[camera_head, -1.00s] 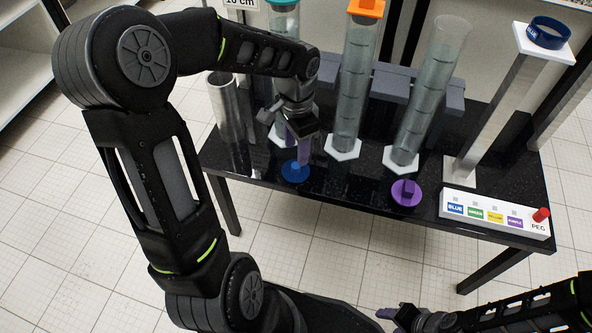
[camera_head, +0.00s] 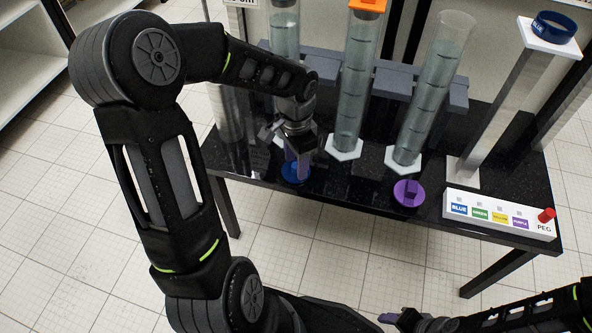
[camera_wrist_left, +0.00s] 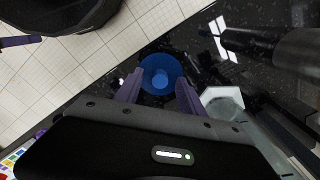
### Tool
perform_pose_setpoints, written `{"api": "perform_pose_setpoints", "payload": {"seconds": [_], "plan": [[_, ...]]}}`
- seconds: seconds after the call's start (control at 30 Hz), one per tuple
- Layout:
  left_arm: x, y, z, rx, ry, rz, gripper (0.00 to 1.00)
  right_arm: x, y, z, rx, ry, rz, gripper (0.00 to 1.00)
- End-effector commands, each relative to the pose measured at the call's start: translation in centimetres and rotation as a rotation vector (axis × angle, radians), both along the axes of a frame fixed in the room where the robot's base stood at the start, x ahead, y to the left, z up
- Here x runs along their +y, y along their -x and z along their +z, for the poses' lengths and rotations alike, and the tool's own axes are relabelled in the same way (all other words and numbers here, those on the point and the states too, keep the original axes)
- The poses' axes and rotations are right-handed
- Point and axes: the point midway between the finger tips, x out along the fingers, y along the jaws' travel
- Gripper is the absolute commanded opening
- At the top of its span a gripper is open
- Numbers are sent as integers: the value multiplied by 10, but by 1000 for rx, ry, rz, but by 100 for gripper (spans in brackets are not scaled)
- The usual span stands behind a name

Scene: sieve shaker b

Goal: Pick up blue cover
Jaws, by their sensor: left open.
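The blue cover (camera_head: 294,173) is a round blue disc lying on the black table near its front edge. In the left wrist view the blue cover (camera_wrist_left: 161,75) has a raised knob in its middle. My left gripper (camera_head: 298,160) is directly above the cover, pointing down.
Tall clear cylinders (camera_head: 352,105) stand behind my left gripper, one with an orange cap (camera_head: 367,5). A purple cover (camera_head: 408,192) lies to the right. A label strip (camera_head: 497,214) with a red peg and a pillar with a blue ring (camera_head: 553,30) stand further right.

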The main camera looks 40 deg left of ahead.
Motion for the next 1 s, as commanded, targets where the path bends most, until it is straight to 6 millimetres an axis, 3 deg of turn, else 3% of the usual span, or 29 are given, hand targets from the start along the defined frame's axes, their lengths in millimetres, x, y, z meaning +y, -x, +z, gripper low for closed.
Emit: {"api": "perform_pose_setpoints", "payload": {"seconds": [0.4,1.0], "plan": [[0,0,0,0,0,0,47,0,0,0,0,0,0,52],[0,0,0,0,0,0,0,0,0,0,0,0,0,52]]}}
